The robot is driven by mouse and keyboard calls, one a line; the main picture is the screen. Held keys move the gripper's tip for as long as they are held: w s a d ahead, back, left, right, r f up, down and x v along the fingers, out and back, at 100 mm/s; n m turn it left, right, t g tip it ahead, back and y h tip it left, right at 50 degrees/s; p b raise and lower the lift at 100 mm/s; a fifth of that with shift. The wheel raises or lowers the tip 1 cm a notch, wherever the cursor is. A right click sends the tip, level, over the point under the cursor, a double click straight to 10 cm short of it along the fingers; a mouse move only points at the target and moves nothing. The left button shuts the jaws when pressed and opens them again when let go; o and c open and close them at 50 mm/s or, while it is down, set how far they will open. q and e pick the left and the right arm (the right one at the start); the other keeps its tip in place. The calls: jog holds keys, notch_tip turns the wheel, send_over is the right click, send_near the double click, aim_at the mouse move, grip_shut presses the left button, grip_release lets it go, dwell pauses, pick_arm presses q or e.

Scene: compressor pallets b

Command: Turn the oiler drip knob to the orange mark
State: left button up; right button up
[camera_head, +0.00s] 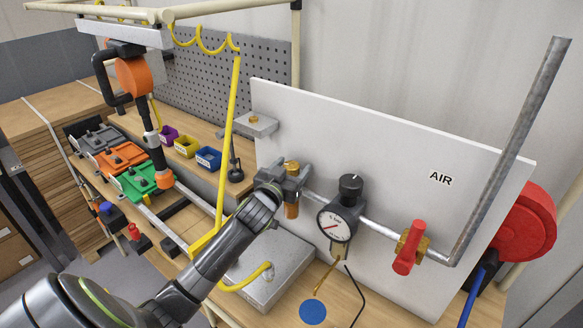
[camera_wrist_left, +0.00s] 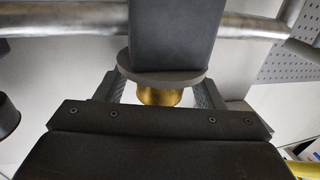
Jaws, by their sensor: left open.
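The oiler (camera_head: 292,208) hangs on the grey pipe in front of the white panel, with an amber bowl below and a brass drip knob (camera_head: 291,166) on top. My left gripper (camera_head: 287,180) is at the oiler's head, its arm reaching in from the lower left. In the left wrist view, the brass knob (camera_wrist_left: 160,97) sits between the two open fingers, against a grey disc (camera_wrist_left: 165,77) on the dark oiler body (camera_wrist_left: 175,35). The fingers stand on either side of the knob, and a gap seems to remain. I cannot make out the orange mark. My right gripper is not in view.
Right of the oiler are a regulator with black knob (camera_head: 350,185), a gauge (camera_head: 337,222) and a red valve handle (camera_head: 406,250). A yellow hose (camera_head: 230,120) hangs left of the oiler. A grey metal box (camera_head: 262,285) stands below it.

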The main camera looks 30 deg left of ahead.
pick_arm(q)
jog(key=c, duration=1)
jog(key=shift+o, duration=0.2)
jog(key=shift+f+m+h, duration=0.1)
jog(key=shift+m+h, duration=0.3)
jog(key=shift+h, duration=0.3)
jog(key=shift+f+m+h+b, duration=0.1)
jog(key=shift+m+h+b, duration=0.4)
jog(key=shift+h+b, duration=0.3)
jog(key=m+g+h+b, duration=0.1)
jog(key=h+b, duration=0.3)
jog(key=b, duration=0.7)
jog(key=m+g+h+b, duration=0.1)
jog(key=m+h+b, duration=0.3)
jog(key=b, duration=0.7)
jog(key=shift+f, duration=0.1)
jog(key=shift+m+g+h+b, duration=0.3)
jog(key=shift+m+h+b, duration=0.3)
jog(key=shift+b, duration=0.4)
jog(key=shift+d+r, duration=0.1)
jog(key=shift+r, duration=0.1)
